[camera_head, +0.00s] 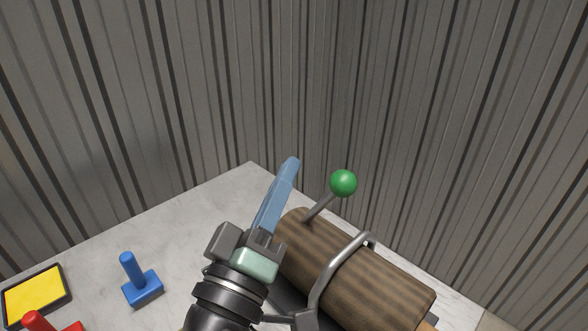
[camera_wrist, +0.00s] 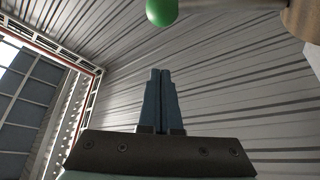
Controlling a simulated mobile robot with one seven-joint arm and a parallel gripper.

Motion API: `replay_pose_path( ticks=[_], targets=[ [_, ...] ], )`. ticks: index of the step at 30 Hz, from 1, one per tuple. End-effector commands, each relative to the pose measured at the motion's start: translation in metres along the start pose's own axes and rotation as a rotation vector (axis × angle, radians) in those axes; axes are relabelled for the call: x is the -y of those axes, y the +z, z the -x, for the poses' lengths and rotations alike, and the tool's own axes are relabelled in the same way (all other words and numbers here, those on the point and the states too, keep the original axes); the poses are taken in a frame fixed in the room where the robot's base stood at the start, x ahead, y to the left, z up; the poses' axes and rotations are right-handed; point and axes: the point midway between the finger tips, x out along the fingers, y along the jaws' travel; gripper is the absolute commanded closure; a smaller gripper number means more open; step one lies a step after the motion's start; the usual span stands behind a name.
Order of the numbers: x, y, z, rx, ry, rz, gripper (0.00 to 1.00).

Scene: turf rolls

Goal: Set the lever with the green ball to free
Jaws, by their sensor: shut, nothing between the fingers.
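The lever's green ball (camera_head: 343,183) tops a thin grey rod (camera_head: 319,207) that leans up and to the right beside the far end of a brown ridged roll (camera_head: 355,275). The green ball also shows at the top of the wrist view (camera_wrist: 161,11). My gripper (camera_head: 293,160) has its blue fingers together, with nothing between them, pointing up just left of the ball and apart from it. In the wrist view the shut fingers (camera_wrist: 160,72) point up below the ball. No marking for the free setting is visible.
A bent grey metal bar (camera_head: 343,262) arches over the roll. On the pale tabletop (camera_head: 205,205) at left stand a blue stamp-like block (camera_head: 142,288), a yellow pad in a dark frame (camera_head: 34,296) and a red handled piece (camera_head: 40,322). Corrugated grey walls meet behind.

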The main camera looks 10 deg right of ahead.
Motion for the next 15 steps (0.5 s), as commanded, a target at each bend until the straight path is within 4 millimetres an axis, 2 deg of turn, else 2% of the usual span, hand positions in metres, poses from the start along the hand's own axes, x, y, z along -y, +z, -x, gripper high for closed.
replay_pose_path(
  ticks=[1,6,10,15],
  targets=[
    [0.003,0.003,0.014,0.001,-0.002,-0.001,1.0],
    [0.001,0.003,0.046,0.0,0.0,-0.001,1.0],
    [0.0,0.002,0.06,0.0,0.001,-0.001,1.0],
    [-0.002,0.001,0.067,0.001,0.003,-0.001,1.0]
  ],
)
